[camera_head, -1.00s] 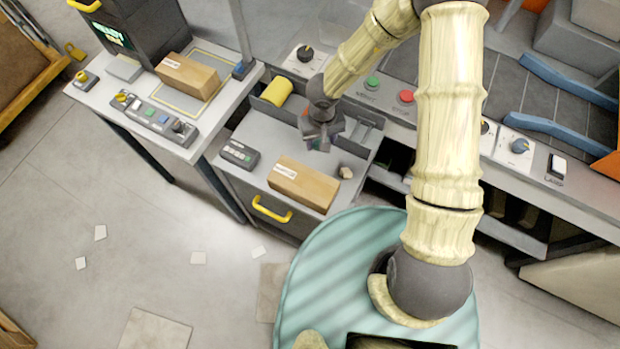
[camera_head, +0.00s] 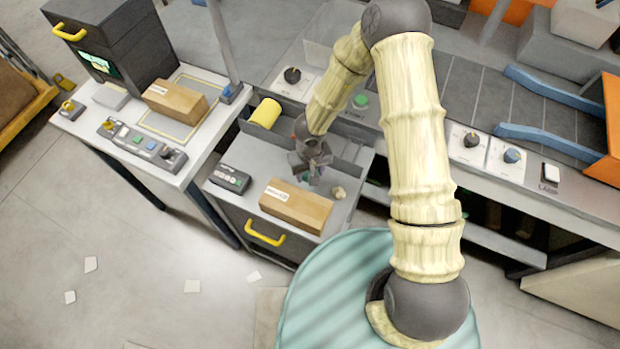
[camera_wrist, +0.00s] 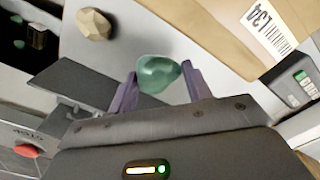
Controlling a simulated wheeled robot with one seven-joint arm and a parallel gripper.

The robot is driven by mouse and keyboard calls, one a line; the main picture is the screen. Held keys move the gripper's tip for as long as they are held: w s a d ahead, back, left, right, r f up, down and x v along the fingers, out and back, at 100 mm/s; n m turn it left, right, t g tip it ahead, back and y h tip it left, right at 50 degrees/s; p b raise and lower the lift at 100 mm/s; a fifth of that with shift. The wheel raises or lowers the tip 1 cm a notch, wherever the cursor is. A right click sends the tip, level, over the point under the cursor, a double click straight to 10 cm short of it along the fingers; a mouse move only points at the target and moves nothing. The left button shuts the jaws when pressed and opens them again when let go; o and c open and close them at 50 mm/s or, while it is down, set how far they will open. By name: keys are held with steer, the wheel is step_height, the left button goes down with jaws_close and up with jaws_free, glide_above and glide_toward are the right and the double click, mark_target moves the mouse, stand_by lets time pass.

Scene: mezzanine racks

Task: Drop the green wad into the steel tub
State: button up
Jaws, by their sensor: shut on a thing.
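The green wad (camera_wrist: 158,72) is a small, smooth, rounded lump. In the wrist view it sits between the two purple-grey fingers of my gripper (camera_wrist: 157,86), which are shut on it. In the head view my gripper (camera_head: 309,172) is over the grey worktop (camera_head: 255,155), just behind the cardboard box; the wad is hardly visible there. I cannot pick out a steel tub with certainty in either view.
A cardboard box (camera_head: 296,206) and a beige lump (camera_head: 338,192) lie close to my gripper, with a keypad (camera_head: 230,179) to the left. A yellow roll (camera_head: 264,113) lies in a grey trough behind. A side table (camera_head: 100,148) with another box stands left.

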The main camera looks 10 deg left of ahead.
steer(key=shift+f+b, duration=0.65)
steer(key=shift+f, duration=1.2)
steer(key=shift+f, duration=0.15)
steer(key=o, duration=1)
step_height(320, 180, up, 12)
steer(key=p, duration=0.3)
steer(key=shift+p, duration=0.35)
steer(key=shift+r, duration=0.2)
